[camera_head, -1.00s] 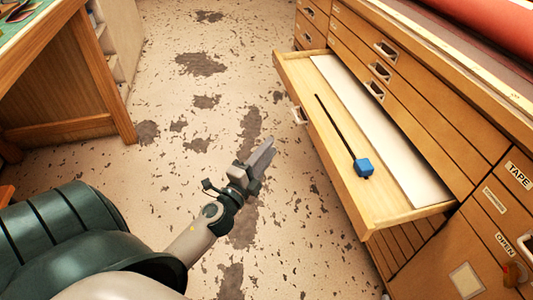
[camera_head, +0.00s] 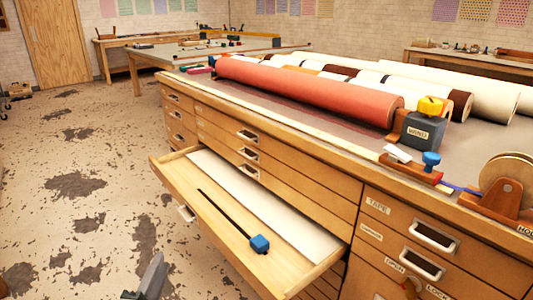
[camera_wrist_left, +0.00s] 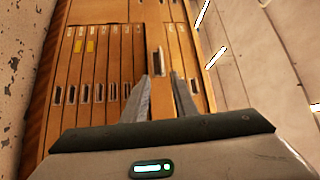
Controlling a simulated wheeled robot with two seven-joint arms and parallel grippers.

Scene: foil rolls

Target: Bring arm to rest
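My left gripper (camera_head: 151,279) shows at the bottom edge of the head view, above the floor and to the left of the open drawer (camera_head: 222,221). Only its tip part is in that view. In the left wrist view my left gripper (camera_wrist_left: 162,100) has its two fingers apart, with nothing between them but the wooden drawer front behind. The gripper is apart from the drawer. My right gripper is in neither view.
The wooden cabinet (camera_head: 300,172) fills the right. A red roll (camera_head: 310,90) lies on top. The floor (camera_head: 75,200) at left is clear.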

